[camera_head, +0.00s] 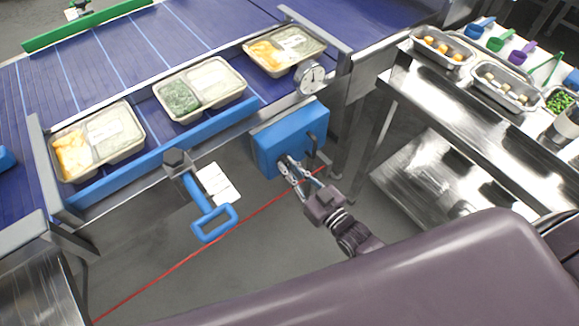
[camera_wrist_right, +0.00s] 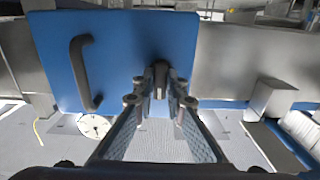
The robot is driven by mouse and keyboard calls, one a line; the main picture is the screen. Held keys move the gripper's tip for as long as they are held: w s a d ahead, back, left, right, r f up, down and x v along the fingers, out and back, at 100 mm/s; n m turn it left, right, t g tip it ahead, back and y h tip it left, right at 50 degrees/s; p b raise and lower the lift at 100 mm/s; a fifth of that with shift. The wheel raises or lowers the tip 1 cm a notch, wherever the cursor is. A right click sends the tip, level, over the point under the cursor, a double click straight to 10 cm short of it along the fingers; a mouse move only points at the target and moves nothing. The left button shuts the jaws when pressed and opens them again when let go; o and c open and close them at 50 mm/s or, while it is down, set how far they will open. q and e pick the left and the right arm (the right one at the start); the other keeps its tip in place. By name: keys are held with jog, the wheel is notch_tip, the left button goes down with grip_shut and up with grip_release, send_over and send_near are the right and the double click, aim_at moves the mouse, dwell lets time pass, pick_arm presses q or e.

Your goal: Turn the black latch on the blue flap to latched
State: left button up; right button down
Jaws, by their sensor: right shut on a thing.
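The blue flap (camera_head: 272,146) is a blue panel on the side of the conveyor frame, below the round dial. It fills the upper middle of the right wrist view (camera_wrist_right: 120,45). A black bar handle (camera_wrist_right: 78,70) is fixed on the flap, apart from my gripper. The black latch (camera_wrist_right: 160,72) sticks out near the flap's lower edge in that view. My right gripper (camera_wrist_right: 160,98) is shut on the latch, with a fingertip on each side; it also shows in the head view (camera_head: 288,168). Fingers partly hide the latch, so its turn angle is unclear. My left gripper is not in view.
A white dial (camera_head: 309,76) sits above the flap. A blue loop handle (camera_head: 214,222) hangs left of it. Filled trays (camera_head: 142,142) stand on the blue conveyor. A red line (camera_head: 190,265) crosses the floor. A steel table (camera_head: 440,100) with food pans stands right.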

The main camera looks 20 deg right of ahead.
jog(key=c, duration=2)
grip_release()
jog(key=shift+o, duration=0.2)
jog(key=v, duration=1.2)
jog(key=s+d+f+g+h, duration=0.1)
jog(key=s+d+f+g, duration=0.15)
jog(key=f, duration=0.55)
jog(key=s+d+f+m+g+h, duration=0.1)
jog(key=s+f+g+h, duration=0.15)
jog(key=f, duration=0.65)
jog(key=s+d+f+g+h, duration=0.1)
jog(key=s+f+g, duration=0.15)
jog(key=f, duration=0.55)
jog(key=s+f+g+h, duration=0.1)
jog(key=s+f+g, duration=0.3)
jog(key=s+f, duration=0.4)
jog(key=s+f+g, duration=0.4)
jog(key=s+f, duration=0.4)
jog(key=s, duration=0.8)
jog(key=shift+h, duration=0.35)
